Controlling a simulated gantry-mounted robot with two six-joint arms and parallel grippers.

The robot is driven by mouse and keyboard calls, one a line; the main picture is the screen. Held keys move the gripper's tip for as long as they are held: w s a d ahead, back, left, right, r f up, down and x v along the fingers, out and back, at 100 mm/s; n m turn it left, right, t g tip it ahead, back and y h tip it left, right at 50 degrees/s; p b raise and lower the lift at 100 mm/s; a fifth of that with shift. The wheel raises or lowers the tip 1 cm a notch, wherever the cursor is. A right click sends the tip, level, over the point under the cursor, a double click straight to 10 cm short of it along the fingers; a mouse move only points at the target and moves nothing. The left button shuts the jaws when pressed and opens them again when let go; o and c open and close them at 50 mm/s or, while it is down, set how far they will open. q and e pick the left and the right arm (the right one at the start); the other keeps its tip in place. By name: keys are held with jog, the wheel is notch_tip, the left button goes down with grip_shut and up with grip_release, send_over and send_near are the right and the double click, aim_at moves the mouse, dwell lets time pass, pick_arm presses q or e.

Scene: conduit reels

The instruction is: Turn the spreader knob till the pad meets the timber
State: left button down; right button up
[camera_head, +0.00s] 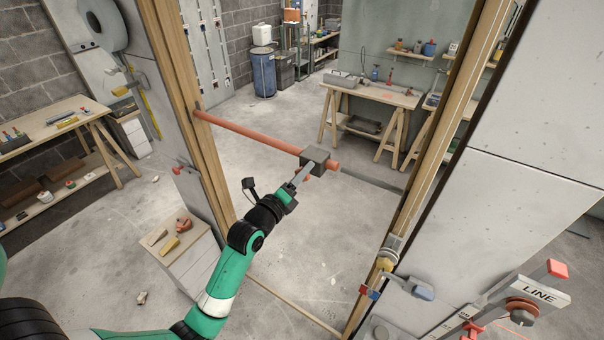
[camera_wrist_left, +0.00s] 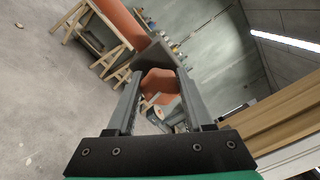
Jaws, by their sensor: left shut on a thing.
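The orange spreader tube (camera_head: 250,136) runs from the left timber post (camera_head: 166,65) to a dark grey block (camera_head: 316,159). Beyond the block, a grey rod (camera_head: 370,180) reaches toward the right timber post (camera_head: 440,140). I cannot tell whether a pad at its end touches that timber. My left gripper (camera_head: 304,172) is at the block. In the left wrist view, the faceted orange knob (camera_wrist_left: 160,84) sits between its fingers, shut on it. The block (camera_wrist_left: 148,61) and tube (camera_wrist_left: 122,18) show behind the knob. My right gripper is not in view.
A trestle bench (camera_head: 372,92) stands behind the opening, and another workbench (camera_head: 50,122) is at left. A small crate (camera_head: 180,245) with tools stands by the left post. A sign marked LINE (camera_head: 540,290) is at lower right. The floor between the posts is clear.

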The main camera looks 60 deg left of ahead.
pick_arm(q)
jog(key=shift+c, duration=1.4)
grip_release()
jog(key=shift+s, duration=0.1)
jog(key=b+v, duration=0.1)
jog(key=v, duration=1)
jog(key=shift+s+d, duration=0.15)
jog(key=shift+s, duration=0.05)
